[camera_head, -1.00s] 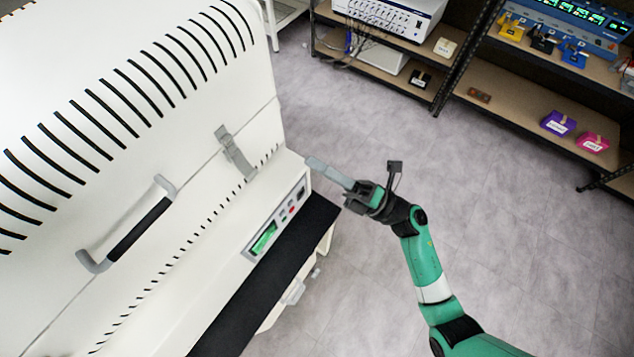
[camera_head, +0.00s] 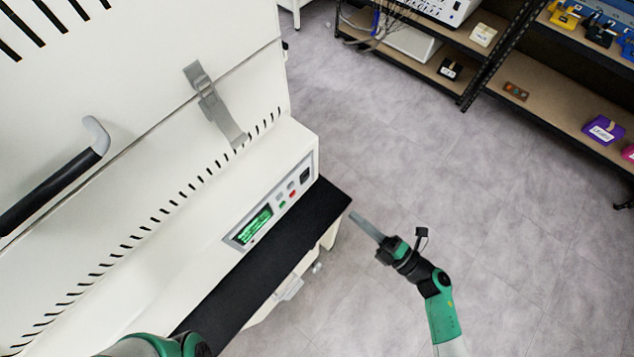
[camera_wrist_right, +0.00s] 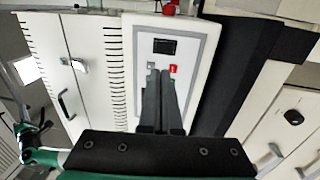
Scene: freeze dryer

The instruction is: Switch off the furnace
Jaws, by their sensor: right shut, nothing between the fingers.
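The furnace is the large white cabinet (camera_head: 190,250) on the left of the head view. Its sloping front panel (camera_head: 315,160) holds a lit green screen (camera_head: 254,228), small buttons including a red one (camera_head: 292,193), and a black rectangular switch (camera_head: 305,174) at the far end. My right gripper (camera_head: 356,217) is shut and empty, right of the panel and apart from it in the head view. In the right wrist view its fingers (camera_wrist_right: 158,73) point toward the panel, with the black switch (camera_wrist_right: 165,46) beyond the tips and the red button (camera_wrist_right: 173,69) beside them. The fingers hide part of the panel.
A black ledge (camera_head: 270,265) runs below the panel. A grey latch (camera_head: 215,105) and a dark handle (camera_head: 55,185) stand out from the cabinet. Shelves (camera_head: 540,105) with boxes stand at the back right. Open floor (camera_head: 480,200) lies between.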

